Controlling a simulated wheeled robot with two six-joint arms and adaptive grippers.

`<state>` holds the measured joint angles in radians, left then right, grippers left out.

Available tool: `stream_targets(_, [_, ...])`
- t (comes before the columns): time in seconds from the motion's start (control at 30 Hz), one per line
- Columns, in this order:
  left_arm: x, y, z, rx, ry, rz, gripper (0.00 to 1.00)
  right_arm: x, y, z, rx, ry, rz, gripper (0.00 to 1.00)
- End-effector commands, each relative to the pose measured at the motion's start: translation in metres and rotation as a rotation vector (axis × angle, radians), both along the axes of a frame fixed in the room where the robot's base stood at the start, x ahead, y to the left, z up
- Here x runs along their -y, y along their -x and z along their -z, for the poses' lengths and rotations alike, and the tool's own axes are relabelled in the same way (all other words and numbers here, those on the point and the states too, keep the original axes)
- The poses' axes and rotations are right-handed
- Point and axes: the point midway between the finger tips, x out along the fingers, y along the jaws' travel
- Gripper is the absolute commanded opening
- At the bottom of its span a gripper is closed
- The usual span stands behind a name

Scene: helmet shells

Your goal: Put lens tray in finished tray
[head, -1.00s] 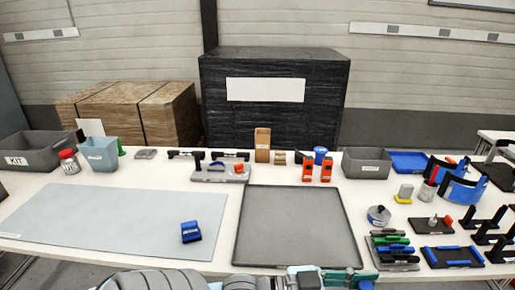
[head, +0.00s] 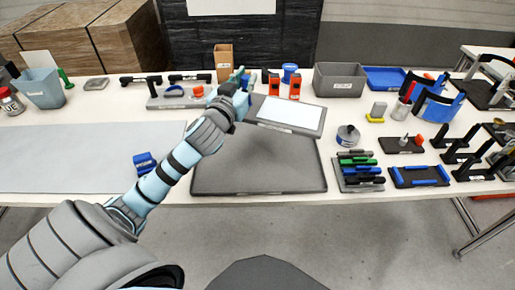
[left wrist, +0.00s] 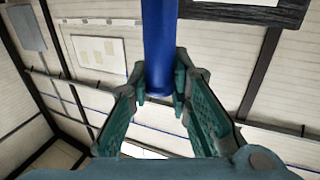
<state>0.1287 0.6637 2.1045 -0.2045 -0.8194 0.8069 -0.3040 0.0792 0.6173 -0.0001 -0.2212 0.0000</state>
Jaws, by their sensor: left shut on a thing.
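The lens tray, as I take it, is a flat grey tray with a white panel (head: 290,114). It is over the back right part of the large dark grey tray (head: 255,179), which may be the finished tray. I cannot tell whether the two touch. My left gripper (head: 241,84) is at the lens tray's back left corner, shut on it. In the left wrist view the fingers (left wrist: 163,88) are close together, with a blue upright bar (left wrist: 159,40) between them. I cannot tell what that bar belongs to. My right gripper is not in view.
A grey tool holder (head: 180,102) and a cardboard box (head: 223,62) stand beside the left gripper. Orange-red blocks (head: 295,86) and a grey bin (head: 340,81) are behind the lens tray. A rack of coloured clips (head: 358,170) stands to the right. The grey mat (head: 70,150) is mostly bare.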

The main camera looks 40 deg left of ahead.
Motion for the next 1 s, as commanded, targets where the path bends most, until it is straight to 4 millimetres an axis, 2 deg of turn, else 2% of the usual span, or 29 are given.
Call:
stream_targets(0.03, [-0.020, -0.005, -0.013, 0.009, 0.001, -0.080, 0.00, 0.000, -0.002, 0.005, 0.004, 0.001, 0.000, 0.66])
stream_targets(0.13, [-0.057, -0.006, -0.036, 0.006, 0.004, -0.232, 0.00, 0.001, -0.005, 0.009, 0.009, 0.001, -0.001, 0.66])
stream_targets(0.23, [-0.078, -0.003, -0.050, 0.001, 0.004, -0.326, 0.00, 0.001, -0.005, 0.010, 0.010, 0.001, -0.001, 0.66])
stream_targets(0.33, [-0.086, -0.002, -0.045, -0.004, 0.002, -0.364, 0.00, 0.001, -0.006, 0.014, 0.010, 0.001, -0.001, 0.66])
stream_targets(0.43, [-0.086, -0.002, -0.015, -0.010, 0.002, -0.367, 0.00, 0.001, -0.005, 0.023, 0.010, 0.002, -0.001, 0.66])
stream_targets(0.6, [-0.085, -0.002, 0.054, -0.010, 0.001, -0.364, 0.00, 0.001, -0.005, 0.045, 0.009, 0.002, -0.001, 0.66])
stream_targets(0.7, [-0.085, -0.002, 0.085, -0.008, 0.001, -0.363, 0.00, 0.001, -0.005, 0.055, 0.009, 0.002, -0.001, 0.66])
stream_targets(0.87, [-0.085, -0.002, 0.106, -0.004, 0.002, -0.363, 0.00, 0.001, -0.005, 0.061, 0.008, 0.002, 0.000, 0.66])
stream_targets(1.0, [-0.085, -0.002, 0.133, -0.007, 0.002, -0.362, 0.00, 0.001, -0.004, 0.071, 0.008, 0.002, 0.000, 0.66])
